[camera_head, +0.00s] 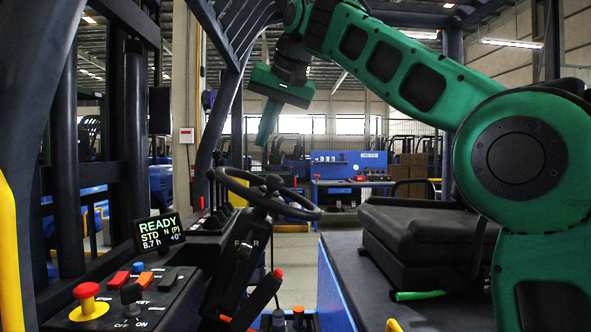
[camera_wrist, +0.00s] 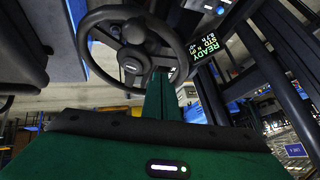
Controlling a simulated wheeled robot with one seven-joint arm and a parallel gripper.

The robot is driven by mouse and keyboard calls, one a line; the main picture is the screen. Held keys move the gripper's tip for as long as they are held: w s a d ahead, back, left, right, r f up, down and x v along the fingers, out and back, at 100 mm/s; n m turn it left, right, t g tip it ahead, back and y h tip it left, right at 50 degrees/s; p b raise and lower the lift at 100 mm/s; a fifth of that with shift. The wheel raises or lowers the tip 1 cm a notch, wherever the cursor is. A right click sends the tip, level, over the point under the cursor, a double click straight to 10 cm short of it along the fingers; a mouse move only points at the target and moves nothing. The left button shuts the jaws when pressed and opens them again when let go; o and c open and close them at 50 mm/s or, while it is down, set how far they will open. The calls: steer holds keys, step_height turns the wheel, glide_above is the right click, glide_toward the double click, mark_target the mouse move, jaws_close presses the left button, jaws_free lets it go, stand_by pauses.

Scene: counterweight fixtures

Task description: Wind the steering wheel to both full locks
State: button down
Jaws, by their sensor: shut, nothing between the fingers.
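The black steering wheel (camera_head: 268,193) stands tilted on its column in the cab, with a knob-like hub in the middle. It also shows in the wrist view (camera_wrist: 91,21), at the upper left. My green gripper (camera_head: 268,122) hangs above the wheel in the head view, its fingers shut and empty, pointing down and apart from the rim. In the wrist view the green fingers (camera_wrist: 160,97) reach up toward the wheel's lower right rim; whether they touch it cannot be told from that view alone. The display (camera_head: 160,231) reads READY, STD, N (P) and 8.7 h +0°.
A console with a red mushroom button (camera_head: 88,294) on a yellow base and several switches lies at the lower left. The black seat (camera_head: 420,230) stands to the right. Dark frame posts (camera_head: 72,160) rise at the left. A blue workbench (camera_head: 345,168) stands farther back.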

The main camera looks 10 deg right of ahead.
steer(key=a+f, duration=0.1)
steer(key=f, duration=0.3)
steer(key=a+f, duration=0.1)
steer(key=f, duration=0.1)
steer(key=shift+w+a+f, duration=0.2)
steer(key=shift+a+f, duration=0.05)
steer(key=shift+a, duration=0.1)
steer(key=shift+s+d+f, duration=0.1)
steer(key=shift+d+f, duration=0.1)
steer(key=shift+d, duration=0.1)
steer(key=d+f, duration=0.3)
steer(key=d, duration=0.5)
steer(key=d+f, duration=0.4)
steer(key=d, duration=0.4)
steer(key=w+d, duration=0.2)
steer(key=w, duration=0.6)
steer(key=w+d, duration=0.3)
steer(key=w, duration=0.5)
steer(key=shift+w+f, duration=0.3)
steer(key=shift+w, duration=0.1)
steer(key=shift+d, duration=0.15)
